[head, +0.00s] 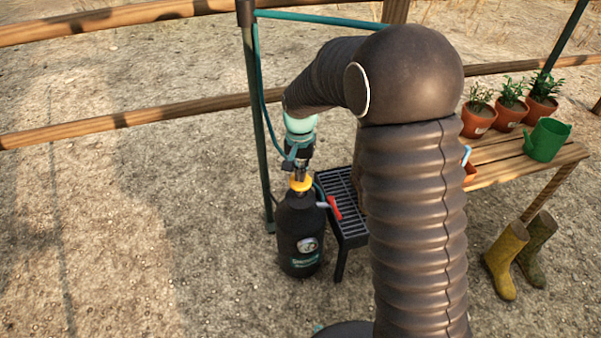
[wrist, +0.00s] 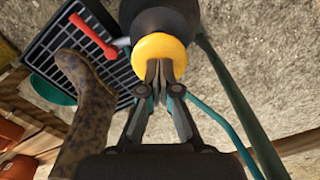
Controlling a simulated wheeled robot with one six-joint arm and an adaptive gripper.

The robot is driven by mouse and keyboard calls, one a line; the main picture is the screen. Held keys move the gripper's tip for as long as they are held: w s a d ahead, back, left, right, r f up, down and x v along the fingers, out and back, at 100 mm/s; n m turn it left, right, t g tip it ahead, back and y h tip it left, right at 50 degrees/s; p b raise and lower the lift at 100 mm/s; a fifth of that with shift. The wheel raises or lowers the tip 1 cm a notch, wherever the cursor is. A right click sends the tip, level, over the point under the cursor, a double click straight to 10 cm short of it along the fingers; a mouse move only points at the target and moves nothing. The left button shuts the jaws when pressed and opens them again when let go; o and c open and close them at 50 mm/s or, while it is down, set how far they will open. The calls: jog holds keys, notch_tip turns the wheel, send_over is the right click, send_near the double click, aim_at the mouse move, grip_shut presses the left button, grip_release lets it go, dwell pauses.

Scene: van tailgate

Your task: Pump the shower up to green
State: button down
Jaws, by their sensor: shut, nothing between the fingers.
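The shower is a black pressure tank (head: 299,232) standing upright on the ground, with a round gauge (head: 307,245) on its front whose reading is too small to tell. Its yellow pump knob (head: 301,183) is on top. In the wrist view the yellow knob (wrist: 160,56) lies right at my fingertips. My gripper (head: 300,172) points down above the knob, shut and empty, its tips at the top of the knob; whether they touch or press it I cannot tell. It also shows in the wrist view (wrist: 160,72). A red-handled part (head: 334,207) is at the tank's right.
A black grated stand (head: 345,205) is close right of the tank. A green post (head: 262,140) with a hose stands close left. A wooden bench (head: 500,160) holds potted plants and a green watering can (head: 547,139). Boots (head: 507,258) stand below. Open gravel lies left.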

jog(key=shift+f, duration=0.7)
jog(key=shift+r, duration=0.2)
jog(key=shift+r+p, duration=1.8)
jog(key=shift+r, duration=1)
notch_tip(320, 180, up, 2)
jog(key=shift+p, duration=0.8)
notch_tip(320, 180, up, 4)
jog(key=shift+f, duration=0.1)
